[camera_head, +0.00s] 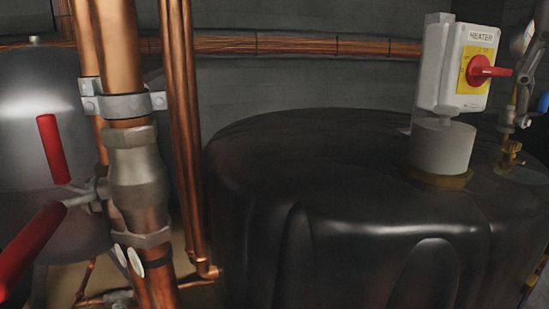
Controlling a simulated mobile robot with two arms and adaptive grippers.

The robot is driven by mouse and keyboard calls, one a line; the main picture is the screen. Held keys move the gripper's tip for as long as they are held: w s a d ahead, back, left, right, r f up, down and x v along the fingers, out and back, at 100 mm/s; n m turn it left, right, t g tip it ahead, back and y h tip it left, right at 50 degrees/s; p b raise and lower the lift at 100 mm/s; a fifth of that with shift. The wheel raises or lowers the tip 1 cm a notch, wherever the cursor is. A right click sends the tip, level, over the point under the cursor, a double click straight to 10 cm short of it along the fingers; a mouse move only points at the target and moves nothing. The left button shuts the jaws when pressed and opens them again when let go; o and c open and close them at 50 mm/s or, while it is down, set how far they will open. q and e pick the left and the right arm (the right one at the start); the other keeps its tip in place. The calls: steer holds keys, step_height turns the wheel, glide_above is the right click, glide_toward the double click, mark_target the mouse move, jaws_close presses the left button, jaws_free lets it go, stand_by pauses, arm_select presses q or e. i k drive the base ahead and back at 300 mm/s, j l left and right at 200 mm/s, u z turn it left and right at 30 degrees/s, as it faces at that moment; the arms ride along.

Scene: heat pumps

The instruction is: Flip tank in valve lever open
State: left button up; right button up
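A red valve lever (53,149) stands nearly upright at the left, on a grey metal valve body (137,180) set in a thick copper pipe. A second red lever (30,243) is lower and nearer, slanting down to the left, partly cut off by the picture edge. The picture does not tell which lever is the tank in valve's. A large black tank (330,200) fills the middle and right. Neither of my grippers is in view.
A heater switch box (470,66) with a red knob stands above the tank. A brass fitting (510,155) and a blue handle (543,102) are at the right edge. A rounded grey tank (40,100) stands behind the levers. Copper pipes (180,120) run between the tanks.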

mark_target(19, 255)
steer(key=k+l, duration=0.2)
steer(key=k, duration=0.2)
steer(key=k+l, duration=0.15)
steer(key=k, duration=0.3)
